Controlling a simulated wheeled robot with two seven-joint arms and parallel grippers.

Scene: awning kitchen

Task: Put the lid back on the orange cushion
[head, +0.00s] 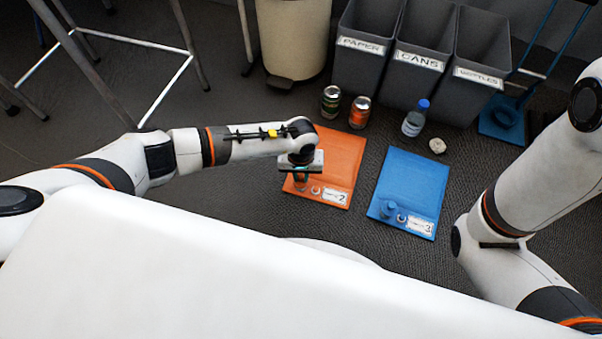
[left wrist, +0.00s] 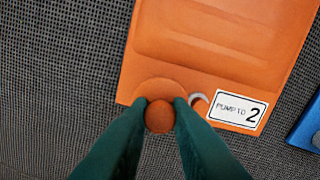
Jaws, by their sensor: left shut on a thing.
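The orange cushion (head: 337,160) lies flat on the dark carpet and also shows in the left wrist view (left wrist: 215,45). It bears a white label reading "PUMP TO 2" (left wrist: 238,110). A pale ring-shaped part (left wrist: 199,102) is beside the label. My left gripper (head: 301,187) points down over the cushion's near left corner. In the left wrist view its green fingers (left wrist: 160,108) are shut on a small round orange lid (left wrist: 159,117), just left of the pale ring. I cannot tell whether the lid touches the cushion. My right gripper is not in view.
A blue cushion (head: 412,180) with label 3 lies to the right. Two cans (head: 331,101) (head: 359,112), a bottle (head: 415,120) and a crumpled pale item (head: 437,146) stand behind. Grey bins (head: 424,60) and a beige bin (head: 293,35) line the back.

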